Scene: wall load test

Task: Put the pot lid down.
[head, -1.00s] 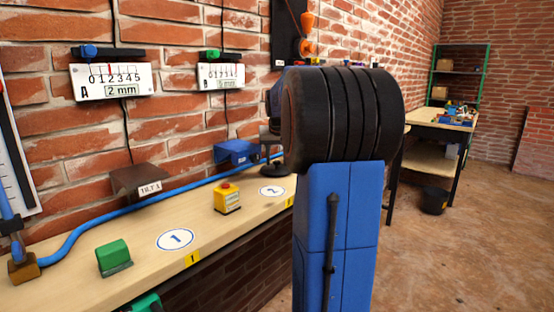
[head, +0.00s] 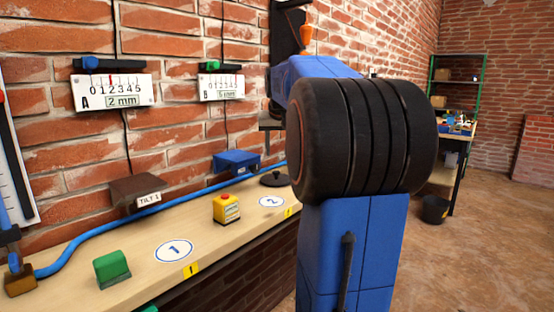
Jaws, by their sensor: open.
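The pot lid (head: 275,180) is a dark round disc with a small knob on top. It lies flat on the wooden bench (head: 215,268), just behind the round white "2" mark (head: 271,202). My gripper (head: 268,143) is a small grey shape above the lid, apart from it, partly hidden by my black and blue arm. It is open and holds nothing that I can see.
On the bench are a yellow box with a red button (head: 226,209), a green block (head: 112,270) and a blue hose (head: 90,242) along the wall. A blue box (head: 236,162) and a brown "TILT 1" bracket (head: 138,190) are on the brick wall.

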